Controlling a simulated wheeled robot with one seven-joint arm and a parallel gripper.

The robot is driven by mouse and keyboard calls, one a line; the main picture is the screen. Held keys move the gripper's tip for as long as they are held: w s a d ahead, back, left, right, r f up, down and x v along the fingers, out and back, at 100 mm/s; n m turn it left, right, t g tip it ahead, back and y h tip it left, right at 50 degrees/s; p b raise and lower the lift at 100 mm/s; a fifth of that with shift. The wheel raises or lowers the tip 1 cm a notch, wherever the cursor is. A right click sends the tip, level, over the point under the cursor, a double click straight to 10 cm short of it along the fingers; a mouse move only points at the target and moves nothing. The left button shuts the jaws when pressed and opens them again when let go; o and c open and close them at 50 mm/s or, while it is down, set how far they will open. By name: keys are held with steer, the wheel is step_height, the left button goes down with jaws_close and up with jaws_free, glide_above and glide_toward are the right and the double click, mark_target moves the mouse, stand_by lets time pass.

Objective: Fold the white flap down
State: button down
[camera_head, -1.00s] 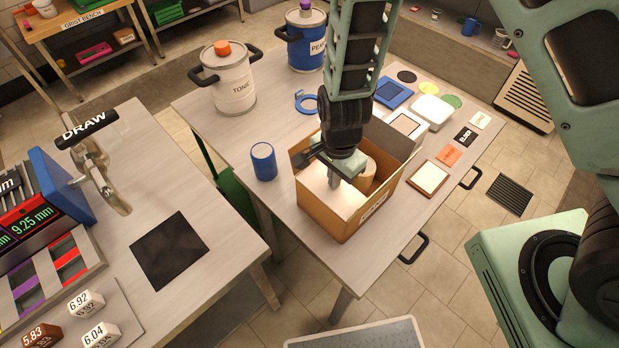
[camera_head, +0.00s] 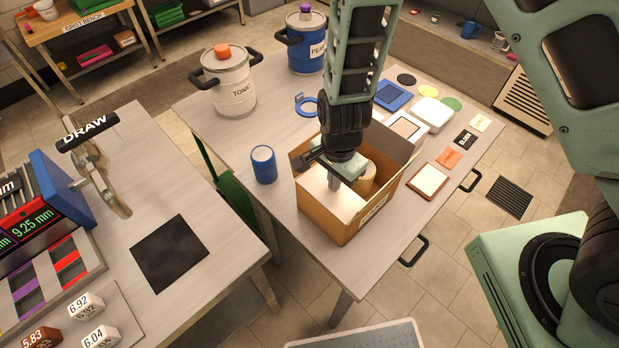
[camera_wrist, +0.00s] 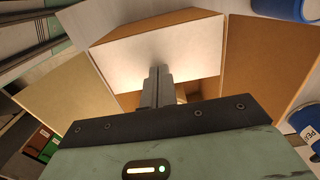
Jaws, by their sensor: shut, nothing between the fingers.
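An open cardboard box (camera_head: 333,222) stands on the near part of the table. Its white flap (camera_head: 318,190) slopes across the left part of the opening, and its pale face also shows in the wrist view (camera_wrist: 195,52). My gripper (camera_head: 334,186) is shut and empty, with its fingers pointing down at the white flap. In the wrist view the fingertips (camera_wrist: 158,70) overlap the flap's face; I cannot tell whether they press on it. A tan cylinder (camera_head: 367,184) stands inside the box, partly hidden by my gripper.
Another box flap (camera_head: 397,145) stands up at the back right. A blue can (camera_head: 263,164) stands left of the box. A white tonic keg (camera_head: 232,85) and a blue keg (camera_head: 303,45) stand farther back. Cards and small trays (camera_head: 427,181) lie to the right.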

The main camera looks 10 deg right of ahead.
step_height(320, 180, up, 9)
steer(key=p, duration=0.7)
steer(key=shift+f, duration=0.2)
step_height(320, 180, up, 17)
steer(key=b, duration=0.1)
steer(key=shift+r, duration=0.15)
steer(key=shift+s, duration=0.1)
